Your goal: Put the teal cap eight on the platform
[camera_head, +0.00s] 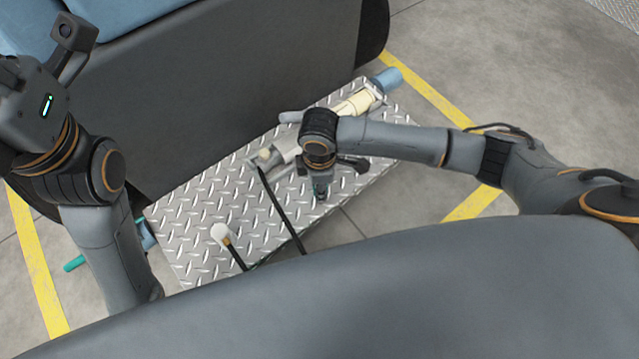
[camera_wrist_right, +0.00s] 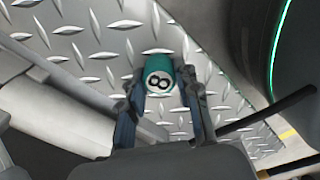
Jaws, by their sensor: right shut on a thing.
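The teal cap eight (camera_wrist_right: 158,75) shows in the right wrist view, with a white disc and a black 8 facing the camera. My right gripper (camera_wrist_right: 160,92) is shut on it, one finger on each side. The platform (camera_head: 200,240) is a silver diamond-plate surface, and it also shows behind the cap in the right wrist view (camera_wrist_right: 110,40). In the head view my right gripper (camera_head: 320,195) points down over the platform's right part; the cap is mostly hidden there. I cannot tell whether the cap touches the plate. My left gripper's fingers are outside the head view.
A teal cylinder (camera_head: 75,263) is on the floor at left. A dark wall-like body stands behind.

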